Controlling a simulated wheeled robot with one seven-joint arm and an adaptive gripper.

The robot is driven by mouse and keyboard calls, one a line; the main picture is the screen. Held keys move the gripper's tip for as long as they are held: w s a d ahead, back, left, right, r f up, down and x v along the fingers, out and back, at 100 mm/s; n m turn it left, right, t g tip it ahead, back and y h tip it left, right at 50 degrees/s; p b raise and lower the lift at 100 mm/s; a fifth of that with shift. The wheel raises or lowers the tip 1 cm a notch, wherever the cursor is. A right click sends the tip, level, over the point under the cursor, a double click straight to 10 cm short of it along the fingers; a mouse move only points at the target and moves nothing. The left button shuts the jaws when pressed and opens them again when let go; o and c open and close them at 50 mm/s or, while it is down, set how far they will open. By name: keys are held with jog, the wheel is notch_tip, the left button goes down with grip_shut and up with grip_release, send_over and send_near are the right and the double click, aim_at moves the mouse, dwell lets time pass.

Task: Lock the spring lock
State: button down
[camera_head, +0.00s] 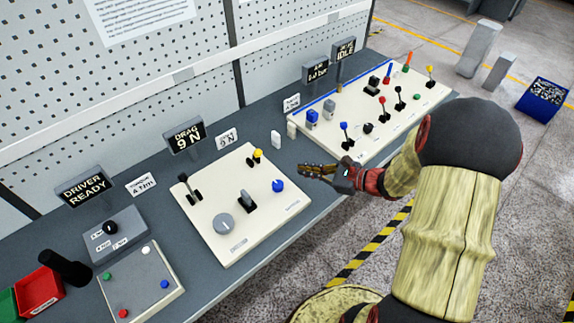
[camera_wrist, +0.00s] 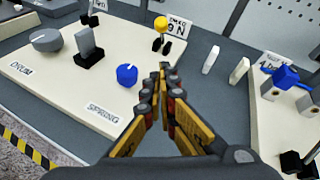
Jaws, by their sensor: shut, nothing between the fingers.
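The cream spring panel (camera_head: 205,193) lies on the bench. Its blue knob (camera_head: 278,185) sits near the right edge, and in the wrist view the blue knob (camera_wrist: 127,74) is beside the SPRING label (camera_wrist: 103,112). A yellow-tipped lever (camera_head: 257,156) stands at the panel's far right corner and also shows in the wrist view (camera_wrist: 161,24). Which part is the spring lock is not marked legibly. My gripper (camera_head: 303,170) is shut and empty, to the right of the panel and apart from it. In the wrist view its fingertips (camera_wrist: 163,70) are right of the blue knob.
The panel also has a grey drum knob (camera_head: 223,225), a grey upright handle (camera_head: 246,201) and a black lever (camera_head: 186,183). Two small pale blocks (camera_head: 276,138) stand behind my gripper. A second cream panel (camera_head: 375,120) with several levers lies to the right.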

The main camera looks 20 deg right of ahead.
aim_at(258, 153)
jog(key=b+x, duration=0.2)
jog(key=x, duration=0.7)
jog(key=shift+w+a+f, duration=0.1)
jog(key=shift+a+f, duration=0.1)
jog(key=w+a+r, duration=0.1)
jog(key=w+a+b, duration=0.1)
jog(key=shift+w+a+r, duration=0.3)
jog(key=shift+r, duration=0.1)
jog(key=shift+r, duration=0.1)
jog(key=shift+r+p, duration=0.15)
jog(key=shift+p, duration=0.4)
jog(key=shift+w+g+p, duration=0.1)
jog(key=shift+g+p, duration=0.2)
